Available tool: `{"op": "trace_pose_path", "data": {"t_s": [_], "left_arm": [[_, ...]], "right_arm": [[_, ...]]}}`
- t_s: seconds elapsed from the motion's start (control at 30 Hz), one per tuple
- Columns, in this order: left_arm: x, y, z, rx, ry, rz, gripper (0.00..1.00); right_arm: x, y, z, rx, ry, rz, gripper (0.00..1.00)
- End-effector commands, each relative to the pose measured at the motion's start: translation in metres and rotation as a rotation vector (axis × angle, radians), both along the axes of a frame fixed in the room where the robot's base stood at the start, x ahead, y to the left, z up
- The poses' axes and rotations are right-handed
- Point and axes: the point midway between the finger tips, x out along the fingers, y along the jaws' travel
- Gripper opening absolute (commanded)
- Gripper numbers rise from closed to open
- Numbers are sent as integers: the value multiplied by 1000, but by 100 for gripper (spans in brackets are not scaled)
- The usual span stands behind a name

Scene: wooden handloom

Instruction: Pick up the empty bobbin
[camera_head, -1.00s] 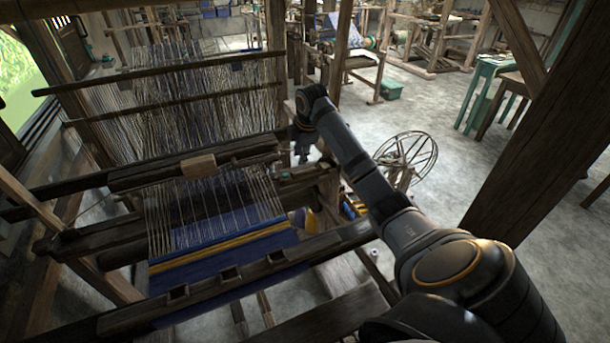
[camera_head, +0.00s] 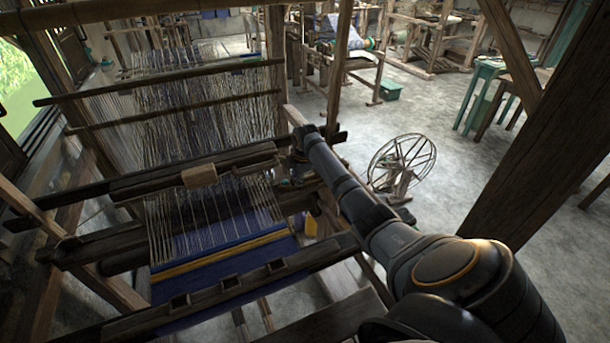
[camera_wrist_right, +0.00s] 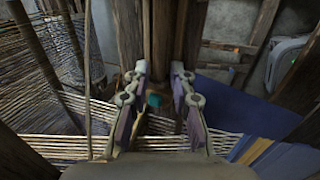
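My right gripper (camera_wrist_right: 159,78) is open in the right wrist view, its two fingers apart with a gap between them. A small teal item (camera_wrist_right: 153,100) shows in that gap, farther off than the fingers. It may be the bobbin, but it is too small and dark to tell whether it is empty. In the head view my right arm reaches to the right side of the loom (camera_head: 220,175), and the gripper at its end is mostly hidden. I cannot make out a bobbin for sure there. My left gripper is not in view.
Striped blue-and-yellow cloth (camera_head: 225,262) and warp threads (camera_head: 190,110) fill the loom. A spoked wheel (camera_head: 402,163) stands right of my arm. A thick wooden post (camera_head: 535,150) rises at the right. Open floor (camera_head: 450,120) lies beyond the wheel.

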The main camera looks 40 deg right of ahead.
Motion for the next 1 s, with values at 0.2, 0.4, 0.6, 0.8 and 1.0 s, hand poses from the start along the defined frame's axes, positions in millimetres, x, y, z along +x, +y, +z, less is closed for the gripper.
{"op": "trace_pose_path", "data": {"t_s": [0.2,0.4,0.6,0.8,1.0], "left_arm": [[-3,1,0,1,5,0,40],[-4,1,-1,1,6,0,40],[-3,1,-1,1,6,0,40],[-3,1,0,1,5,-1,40],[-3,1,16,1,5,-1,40]], "right_arm": [[0,1,-10,3,6,0,24],[-1,1,-11,4,7,-1,7],[-1,1,-12,5,11,-1,3],[-2,2,-12,5,13,-1,2],[-2,2,2,7,14,0,0]]}}
